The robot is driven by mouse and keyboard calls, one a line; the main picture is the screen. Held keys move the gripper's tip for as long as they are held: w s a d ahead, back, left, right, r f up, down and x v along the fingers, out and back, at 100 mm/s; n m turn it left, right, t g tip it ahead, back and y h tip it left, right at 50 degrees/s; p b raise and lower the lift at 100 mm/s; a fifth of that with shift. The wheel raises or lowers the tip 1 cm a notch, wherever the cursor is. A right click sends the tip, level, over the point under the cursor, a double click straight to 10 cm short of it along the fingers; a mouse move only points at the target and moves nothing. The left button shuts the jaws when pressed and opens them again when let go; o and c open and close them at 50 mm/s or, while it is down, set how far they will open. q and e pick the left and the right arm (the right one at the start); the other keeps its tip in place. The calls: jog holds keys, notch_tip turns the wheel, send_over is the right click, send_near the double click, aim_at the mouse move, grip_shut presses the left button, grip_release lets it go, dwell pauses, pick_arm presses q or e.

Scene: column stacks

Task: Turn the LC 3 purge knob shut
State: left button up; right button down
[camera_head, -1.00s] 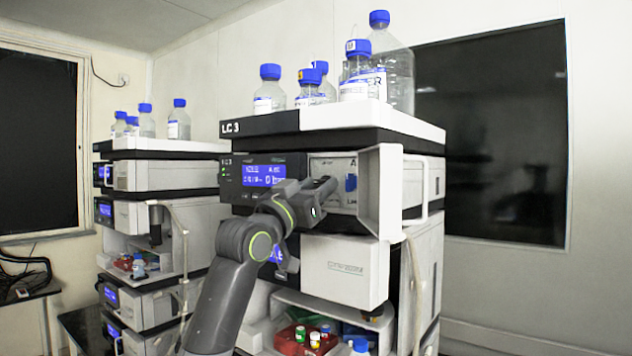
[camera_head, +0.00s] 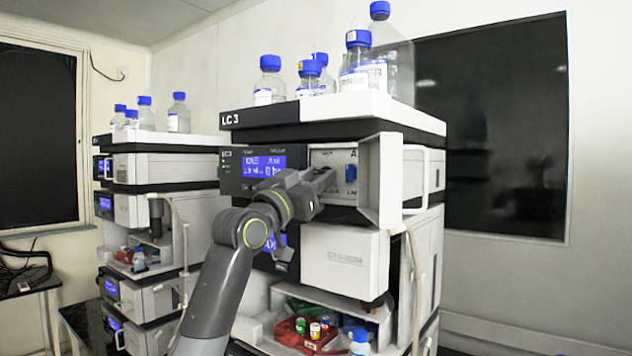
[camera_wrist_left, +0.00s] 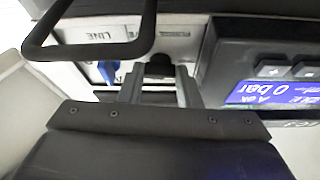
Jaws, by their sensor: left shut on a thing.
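The stack labelled LC 3 (camera_head: 232,119) stands at the centre of the head view, with a pump panel beside its blue display (camera_head: 264,165). My left gripper (camera_head: 328,180) reaches this panel from the left and hides part of it. In the left wrist view, my left gripper's fingers (camera_wrist_left: 160,84) are closed around a dark round knob (camera_wrist_left: 158,67), which looks like the purge knob. The knob's turn angle cannot be read. A blue part (camera_head: 351,172) sits on the panel to the right of the fingers and shows in the left wrist view (camera_wrist_left: 107,72). My right gripper is not in view.
An open white door (camera_head: 391,180) stands out just right of the panel, close to my gripper. Blue-capped bottles (camera_head: 357,62) stand on top. An open bay below holds a red tray (camera_head: 290,335) with vials. A second stack (camera_head: 165,170) stands at the left.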

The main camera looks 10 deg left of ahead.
pick_arm(q)
jog(key=m+g+h, duration=0.1)
jog(key=m, duration=0.1)
jog(key=m+g+h, duration=0.1)
jog(key=m, duration=0.2)
jog(key=shift+w+a+b, duration=0.1)
jog(key=shift+a+b, duration=0.05)
jog(key=shift+b, duration=0.25)
jog(key=m+g, duration=0.1)
jog(key=m, duration=0.4)
jog(key=shift+a+r+g+h, duration=0.1)
jog(key=shift+r+g+h, duration=0.05)
jog(key=shift+g+h, duration=0.25)
jog(key=m+g, duration=0.1)
jog(key=m+p, duration=0.1)
jog(key=m, duration=0.1)
jog(key=m+g+p, duration=0.1)
jog(key=m, duration=0.1)
jog(key=shift+w+a+r+g, duration=0.1)
jog(key=shift+r+g, duration=0.15)
jog(key=shift+g, duration=0.05)
jog(key=m+p, duration=0.1)
jog(key=m, duration=0.1)
jog(key=m+g+p, duration=0.1)
jog(key=m+p, duration=0.1)
jog(key=m, duration=0.1)
jog(key=shift+g+y, duration=0.3)
jog(key=shift+m, duration=0.3)
jog(key=o, duration=0.7)
jog(key=shift+a, duration=0.1)
